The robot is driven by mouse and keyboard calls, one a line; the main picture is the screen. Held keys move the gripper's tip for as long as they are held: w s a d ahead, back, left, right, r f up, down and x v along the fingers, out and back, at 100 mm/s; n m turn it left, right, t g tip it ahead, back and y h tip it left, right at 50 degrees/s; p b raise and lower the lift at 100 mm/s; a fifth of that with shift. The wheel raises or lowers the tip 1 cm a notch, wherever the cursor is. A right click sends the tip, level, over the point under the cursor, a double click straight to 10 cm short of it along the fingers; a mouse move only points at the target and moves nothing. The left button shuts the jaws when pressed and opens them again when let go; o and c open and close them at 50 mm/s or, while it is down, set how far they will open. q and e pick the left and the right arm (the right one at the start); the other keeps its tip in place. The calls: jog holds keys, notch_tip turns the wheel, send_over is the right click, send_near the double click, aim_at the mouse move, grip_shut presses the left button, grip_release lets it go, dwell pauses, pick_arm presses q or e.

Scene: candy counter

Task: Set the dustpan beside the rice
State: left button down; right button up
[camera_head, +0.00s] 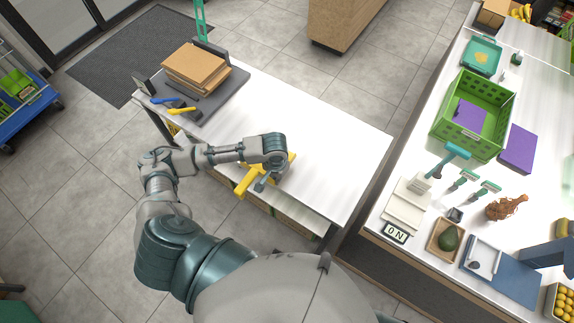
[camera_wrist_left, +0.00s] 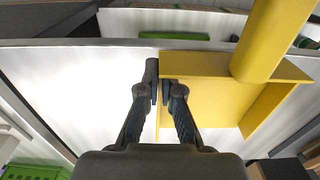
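The yellow dustpan (camera_head: 246,180) is at the front edge of the white table (camera_head: 335,142), with its thick handle pointing toward me. My left gripper (camera_head: 265,183) is over it and hides part of the pan. In the left wrist view the dustpan (camera_wrist_left: 215,95) fills the right half, with its round handle at the upper right. There the left gripper's fingers (camera_wrist_left: 162,92) are drawn together on the pan's left edge. I cannot make out the rice in either view. My right gripper is not in view.
Cardboard sheets (camera_head: 195,65) and tools lie at the table's left end. The table's right half is clear. The counter at right holds a green crate (camera_head: 462,143), purple boxes (camera_head: 517,148), an avocado (camera_head: 449,238) on a tray and a scale-like device (camera_head: 482,258).

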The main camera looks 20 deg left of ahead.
pick_arm(q)
send_over(289, 173)
jog(key=shift+s+a+f, duration=0.1)
jog(key=shift+s+f, duration=0.15)
jog(key=shift+f, duration=0.1)
jog(key=shift+w, duration=0.3)
notch_tip(289, 173, down, 3)
jog(key=shift+a+f, duration=0.15)
jog(key=shift+f, duration=0.15)
jog(key=c, duration=1.3)
grip_release()
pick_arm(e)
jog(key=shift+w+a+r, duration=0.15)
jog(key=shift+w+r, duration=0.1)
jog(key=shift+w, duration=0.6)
pick_arm(q)
notch_tip(289, 173, up, 12)
jog(key=shift+r, duration=0.1)
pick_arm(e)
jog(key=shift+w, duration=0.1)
